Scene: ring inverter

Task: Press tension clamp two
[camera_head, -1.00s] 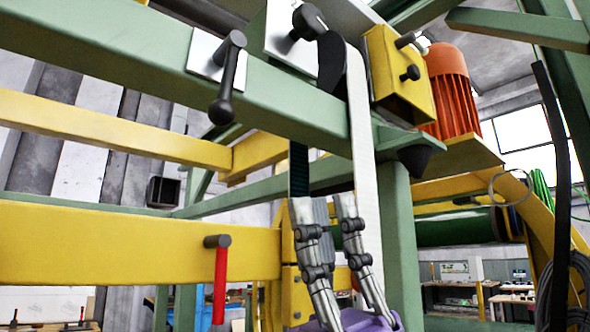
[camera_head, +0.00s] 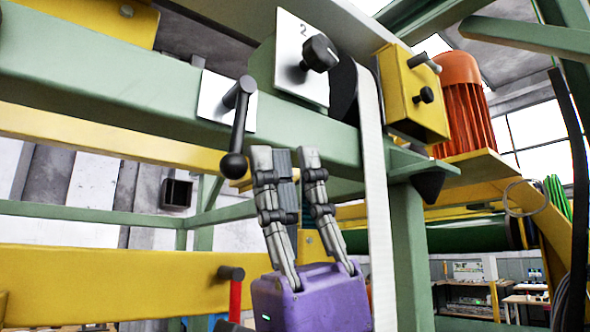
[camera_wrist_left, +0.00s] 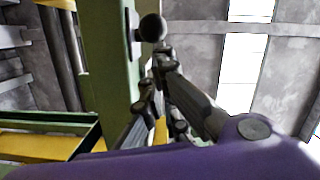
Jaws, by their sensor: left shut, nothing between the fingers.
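A black lever with a ball end (camera_head: 234,166) hangs down from a pivot on a white plate (camera_head: 212,97) on the green beam. To its right, a white plate marked "2" (camera_head: 292,62) carries a black knob (camera_head: 320,53). My left gripper (camera_head: 284,156), on its purple wrist, points upward, shut and empty. Its fingertips are just right of the ball, at about its height; contact cannot be told. In the left wrist view the ball (camera_wrist_left: 153,27) shows just beyond the fingertips (camera_wrist_left: 160,66). My right gripper is not in view.
The green beam (camera_head: 120,97) runs behind the lever. A white belt (camera_head: 378,200) hangs right of my gripper, near a green post (camera_head: 408,250). A yellow box (camera_head: 415,95) and an orange motor (camera_head: 465,105) stand right. A red-handled lever (camera_head: 234,295) is lower left.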

